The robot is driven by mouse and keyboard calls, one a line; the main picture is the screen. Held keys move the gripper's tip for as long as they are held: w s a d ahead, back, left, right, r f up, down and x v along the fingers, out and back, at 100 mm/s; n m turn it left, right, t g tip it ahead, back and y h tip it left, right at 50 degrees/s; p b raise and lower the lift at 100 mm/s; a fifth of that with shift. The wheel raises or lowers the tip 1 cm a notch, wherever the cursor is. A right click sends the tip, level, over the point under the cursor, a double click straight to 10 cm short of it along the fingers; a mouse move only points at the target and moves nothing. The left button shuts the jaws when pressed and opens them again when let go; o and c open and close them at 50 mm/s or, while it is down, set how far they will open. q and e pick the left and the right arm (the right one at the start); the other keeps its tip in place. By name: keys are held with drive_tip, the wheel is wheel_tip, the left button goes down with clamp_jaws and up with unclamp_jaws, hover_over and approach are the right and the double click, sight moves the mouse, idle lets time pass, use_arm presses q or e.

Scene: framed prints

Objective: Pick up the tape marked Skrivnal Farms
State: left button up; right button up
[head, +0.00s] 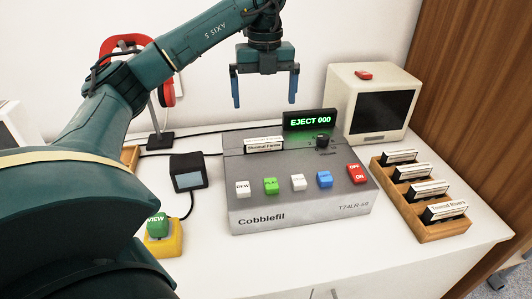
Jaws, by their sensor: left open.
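A tape (264,144) with a white label stands in the slot at the top left of the grey Cobblefil deck (300,205). Its small label seems to read Skrivnal Farms. My left gripper (265,98) has blue fingers pointing down, spread apart with nothing between them. In the picture it is above the deck and the tape, clear of both. Several other tapes stand in a wooden rack (446,228) at the right; the front one (444,211) has a different label, hard to read. My right gripper is not in view.
The deck has coloured buttons, a knob (322,141) and a green EJECT 000 display (310,120). A cream monitor (372,100) stands behind right. A small dark screen (188,178), a yellow VIEW button box (160,240) and red headphones (168,90) on a stand are left.

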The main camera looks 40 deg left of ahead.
sight(263, 140)
use_arm(q)
drive_tip(key=f+b, duration=0.1)
drive_tip(key=f, duration=1)
drive_tip(key=shift+s+f, duration=0.15)
drive_tip(key=shift+s, duration=0.05)
drive_tip(key=c, duration=0.8)
